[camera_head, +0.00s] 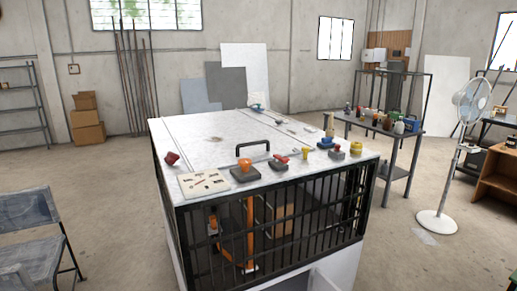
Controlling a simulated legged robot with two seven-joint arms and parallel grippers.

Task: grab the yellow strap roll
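A small yellow cylinder (356,148), which looks like the yellow strap roll, stands on the white top of the large bench (215,140). It is near the bench's right front corner. A grey block with a red knob (337,153) sits just left of it. Neither of my grippers shows in the head view, and nothing visible touches the roll.
A small yellow item (305,153), a red-and-black tool (279,162), an orange-and-black tool (245,171) and a light board (204,183) lie along the front edge. A white fan (470,110) stands right. Floor left of the bench is partly clear, with a chair (25,230).

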